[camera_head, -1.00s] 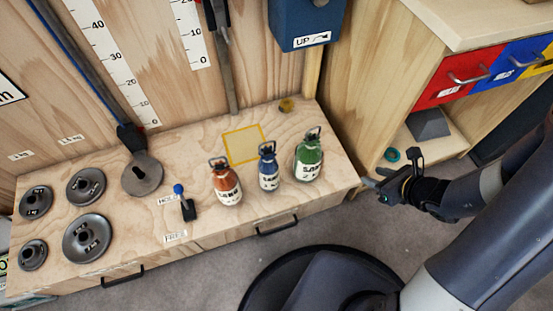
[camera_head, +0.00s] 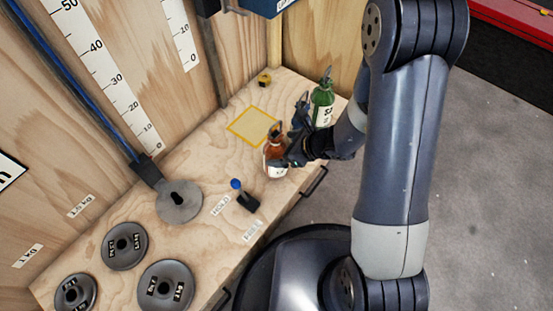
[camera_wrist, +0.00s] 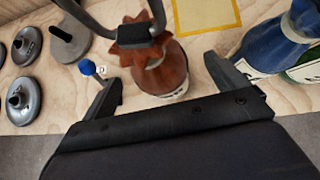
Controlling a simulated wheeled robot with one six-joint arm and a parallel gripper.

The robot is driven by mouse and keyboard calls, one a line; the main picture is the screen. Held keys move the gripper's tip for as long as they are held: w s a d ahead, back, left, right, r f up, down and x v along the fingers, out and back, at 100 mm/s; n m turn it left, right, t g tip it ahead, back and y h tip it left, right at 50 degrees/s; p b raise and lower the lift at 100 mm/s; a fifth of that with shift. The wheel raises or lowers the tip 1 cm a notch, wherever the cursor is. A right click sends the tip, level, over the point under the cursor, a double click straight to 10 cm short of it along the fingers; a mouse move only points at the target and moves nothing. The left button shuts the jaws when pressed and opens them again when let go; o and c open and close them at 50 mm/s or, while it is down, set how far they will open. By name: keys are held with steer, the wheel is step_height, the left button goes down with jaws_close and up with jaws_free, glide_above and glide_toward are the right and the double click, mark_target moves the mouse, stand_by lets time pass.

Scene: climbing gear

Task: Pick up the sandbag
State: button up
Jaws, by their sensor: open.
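A brown-orange sandbag (camera_head: 274,153) with a dark handle and a white label stands upright on the wooden bench top. My gripper (camera_head: 290,146) is open right beside it. In the wrist view the brown sandbag (camera_wrist: 165,75) is between the spread fingers of my gripper (camera_wrist: 165,85), with bench showing on both sides of it. I cannot tell whether a finger touches it. The blue sandbag (camera_wrist: 268,45) stands to the right in the wrist view; in the head view my gripper mostly hides it. The green sandbag (camera_head: 322,103) stands farther right.
A yellow square outline (camera_head: 253,125) is marked on the bench behind the brown sandbag. A small lever with a blue knob (camera_head: 236,184) stands to the left. Several grey weight discs (camera_head: 165,287) lie farther left. Ruled scales (camera_head: 104,65) line the back wall.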

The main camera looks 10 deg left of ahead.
steer(key=b+x, duration=0.1)
steer(key=x, duration=0.2)
steer(key=shift+a+f, duration=0.1)
steer(key=shift+a, duration=0.35)
jaws_close()
steer(key=shift+w+r, duration=0.1)
steer(key=shift+r, duration=0.1)
stand_by(0.6)
